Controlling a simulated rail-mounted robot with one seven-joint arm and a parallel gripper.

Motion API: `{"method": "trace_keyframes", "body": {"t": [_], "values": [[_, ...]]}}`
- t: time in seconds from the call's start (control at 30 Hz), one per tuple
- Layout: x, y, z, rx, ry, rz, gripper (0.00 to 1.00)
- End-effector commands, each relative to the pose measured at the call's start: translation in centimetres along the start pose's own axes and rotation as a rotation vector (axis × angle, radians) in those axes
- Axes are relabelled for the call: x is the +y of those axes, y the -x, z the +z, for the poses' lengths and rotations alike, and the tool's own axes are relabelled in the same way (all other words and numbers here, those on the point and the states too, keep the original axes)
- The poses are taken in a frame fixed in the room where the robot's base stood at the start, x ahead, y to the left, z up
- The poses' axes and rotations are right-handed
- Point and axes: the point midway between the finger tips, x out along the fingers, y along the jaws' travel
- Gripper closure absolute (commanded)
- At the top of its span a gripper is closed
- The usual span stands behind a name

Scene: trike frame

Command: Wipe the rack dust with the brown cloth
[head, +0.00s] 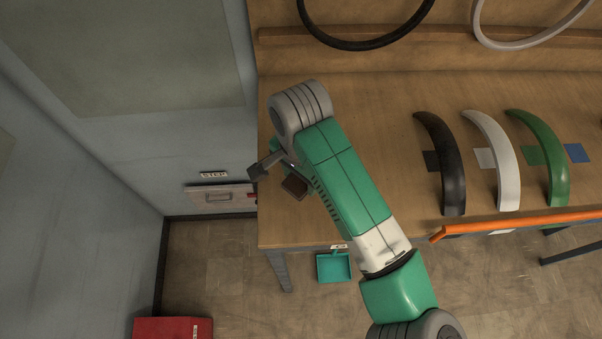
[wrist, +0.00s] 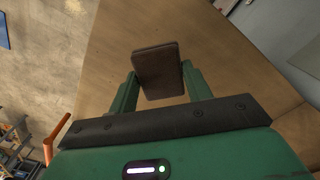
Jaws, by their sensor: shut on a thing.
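My gripper (wrist: 158,88) is shut on the brown cloth (wrist: 158,70), a dark brown rectangular pad that sits between the two green fingers in the wrist view. In the head view the brown cloth (head: 295,186) shows below my wrist, over the left end of the wooden table (head: 375,115). My arm hides part of the tabletop there. I cannot tell whether the cloth touches the wood. I cannot make out any dust, and I cannot tell which surface is the rack.
Black (head: 444,165), white (head: 494,160) and green (head: 545,155) curved fenders stand on the table's right side. An orange bar (head: 520,224) runs along the front edge. A teal dustpan (head: 333,267) and a red box (head: 173,328) are lower down. Rims hang at the back.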

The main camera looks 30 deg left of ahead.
Motion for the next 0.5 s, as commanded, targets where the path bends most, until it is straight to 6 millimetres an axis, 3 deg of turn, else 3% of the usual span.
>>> {"method": "trace_keyframes", "body": {"t": [0.23,0.5], "values": [[0.0,2.2,0.0,0.001,0.0,-0.001,0.76],[0.0,2.5,0.0,0.001,0.0,0.0,0.76]]}}
